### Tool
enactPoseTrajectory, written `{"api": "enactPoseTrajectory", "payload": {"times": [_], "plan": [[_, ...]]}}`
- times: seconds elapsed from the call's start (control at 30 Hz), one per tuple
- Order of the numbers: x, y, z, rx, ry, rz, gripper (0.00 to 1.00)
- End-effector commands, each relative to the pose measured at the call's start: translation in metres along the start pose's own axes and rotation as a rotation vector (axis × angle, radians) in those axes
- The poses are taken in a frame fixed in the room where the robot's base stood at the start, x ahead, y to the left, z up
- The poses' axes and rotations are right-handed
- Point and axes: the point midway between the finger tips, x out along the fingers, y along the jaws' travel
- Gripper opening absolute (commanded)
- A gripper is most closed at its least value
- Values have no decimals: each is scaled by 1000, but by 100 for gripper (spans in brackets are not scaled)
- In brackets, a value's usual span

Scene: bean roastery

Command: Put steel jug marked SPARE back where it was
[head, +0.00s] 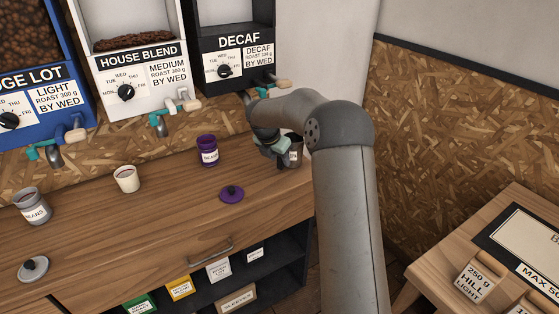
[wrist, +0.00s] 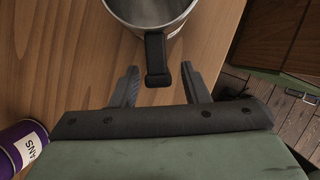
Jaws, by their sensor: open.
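A steel jug (wrist: 150,12) stands on the wooden counter under my wrist. Its dark handle (wrist: 157,60) points toward my gripper (wrist: 158,76). My gripper is open, with one finger on each side of the handle and a visible gap on both sides. In the head view the jug (head: 296,153) is partly hidden by my arm and gripper (head: 279,152), near the counter's right end. It carries a pale label, too small to read for certain. It looks upright.
A purple canister (head: 207,151) and its purple lid (head: 231,194) are left of the jug. A cream cup (head: 127,179), a grey BEANS jar (head: 33,206) and a grey lid (head: 33,268) are further left. The DECAF dispenser (head: 236,50) hangs behind. The counter's right edge is close.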

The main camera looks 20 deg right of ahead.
Motion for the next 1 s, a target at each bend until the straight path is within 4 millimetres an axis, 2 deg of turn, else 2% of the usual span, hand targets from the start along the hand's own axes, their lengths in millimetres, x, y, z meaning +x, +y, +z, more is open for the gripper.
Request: {"api": "enactPoseTrajectory", "payload": {"times": [0.2,0.4,0.6,0.77,0.87,0.97,1.0], "plan": [[-48,1,0,1,-2,5,42],[-86,1,0,2,-2,4,42],[-105,1,0,0,-1,2,42],[-108,0,-1,2,1,1,42],[-116,-5,-12,55,7,-1,42],[-134,-25,-43,227,26,-14,42],[-143,-39,-61,335,38,-23,42]]}}
